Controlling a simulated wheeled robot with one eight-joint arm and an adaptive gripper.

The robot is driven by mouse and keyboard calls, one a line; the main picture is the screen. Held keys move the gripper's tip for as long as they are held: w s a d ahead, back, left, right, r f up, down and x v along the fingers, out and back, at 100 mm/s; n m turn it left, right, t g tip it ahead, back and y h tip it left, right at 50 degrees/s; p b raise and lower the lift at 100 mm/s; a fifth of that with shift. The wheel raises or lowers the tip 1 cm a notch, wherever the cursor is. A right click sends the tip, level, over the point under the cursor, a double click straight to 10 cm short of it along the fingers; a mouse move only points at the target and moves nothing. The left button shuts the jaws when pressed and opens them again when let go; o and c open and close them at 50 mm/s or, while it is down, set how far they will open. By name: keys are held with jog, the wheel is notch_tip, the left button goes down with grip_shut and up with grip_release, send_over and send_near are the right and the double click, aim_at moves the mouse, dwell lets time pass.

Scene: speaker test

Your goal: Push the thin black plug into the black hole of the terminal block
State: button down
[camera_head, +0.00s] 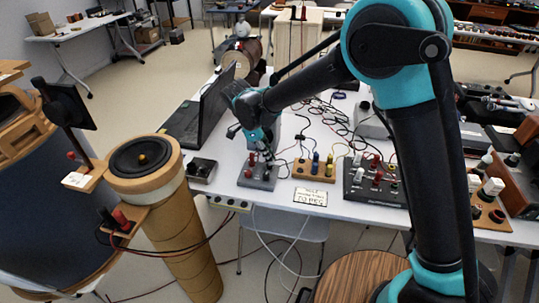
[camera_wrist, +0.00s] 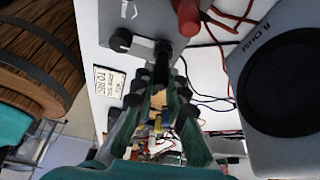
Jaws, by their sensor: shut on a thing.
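My gripper (camera_wrist: 160,88) is shut on a thin black plug (camera_wrist: 162,62), which sticks out past the fingertips. In the wrist view, the plug's tip appears at the edge of a grey terminal block (camera_wrist: 150,22); I cannot tell whether it touches or enters a hole. The block has a red post (camera_wrist: 188,15) and a black round terminal (camera_wrist: 120,40). In the head view, my gripper (camera_head: 265,156) is just above the grey block (camera_head: 258,184) on the white table. The plug and the black hole are too small or hidden there.
A wooden block (camera_head: 314,172) with several coloured plugs and a label card (camera_head: 310,197) stand to the right. A black box (camera_head: 375,188) is farther right. A laptop (camera_head: 200,115) and a small dark box (camera_head: 201,170) are at left. Loose cables lie behind.

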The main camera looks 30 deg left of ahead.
jog(key=shift+f, duration=0.4)
jog(key=c, duration=1.5)
grip_release()
jog(key=shift+o, duration=0.2)
jog(key=shift+r, duration=0.15)
jog(key=shift+r, duration=3.65)
jog(key=shift+d, duration=0.1)
